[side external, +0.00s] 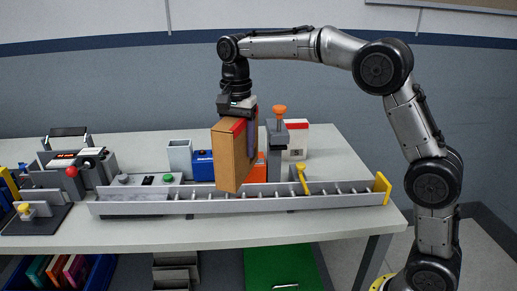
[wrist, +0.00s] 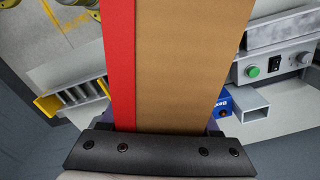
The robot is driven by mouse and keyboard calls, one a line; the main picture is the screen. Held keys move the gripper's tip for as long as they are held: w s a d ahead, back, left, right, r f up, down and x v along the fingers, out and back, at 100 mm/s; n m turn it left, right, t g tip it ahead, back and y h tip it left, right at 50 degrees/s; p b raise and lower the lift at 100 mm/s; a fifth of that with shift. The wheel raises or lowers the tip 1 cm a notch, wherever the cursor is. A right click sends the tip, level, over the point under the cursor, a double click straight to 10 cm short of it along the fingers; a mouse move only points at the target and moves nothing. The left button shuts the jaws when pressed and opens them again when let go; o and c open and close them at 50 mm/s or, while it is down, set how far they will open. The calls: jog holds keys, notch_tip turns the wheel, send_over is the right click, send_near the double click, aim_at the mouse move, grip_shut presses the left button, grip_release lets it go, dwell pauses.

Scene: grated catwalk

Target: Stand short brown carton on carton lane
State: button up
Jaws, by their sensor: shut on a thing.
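A brown carton (side external: 232,157) with a red stripe at its top edge hangs in my gripper (side external: 238,106) in the side view. My gripper is shut on its upper end from above. The carton is close to upright, slightly tilted. Its lower end is in front of or over the carton lane (side external: 330,202), a long grey channel with rollers and a yellow end stop. I cannot tell whether it touches the lane. In the wrist view the carton (wrist: 185,65) fills the middle, above the gripper's dark bar (wrist: 160,150). The lane's roller end (wrist: 75,92) shows at left.
Behind the lane stand a grey open box (side external: 180,158), a blue box (side external: 203,165) and a grey post with an orange knob (side external: 279,110). A yellow lever (side external: 301,178) rises by the lane. A control panel with a green button (side external: 168,178) sits at the lane's left.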

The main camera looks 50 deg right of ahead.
jog(key=w+a+f+m, duration=0.1)
jog(key=w+f+m, duration=0.9)
jog(key=m, duration=0.3)
dwell(0.4)
jog(key=shift+f, duration=0.1)
dwell(1.3)
jog(key=shift+f, duration=1.75)
jog(key=o, duration=1.5)
jog(key=shift+c, duration=0.2)
jog(key=shift+o, duration=0.2)
notch_tip(320, 180, up, 8)
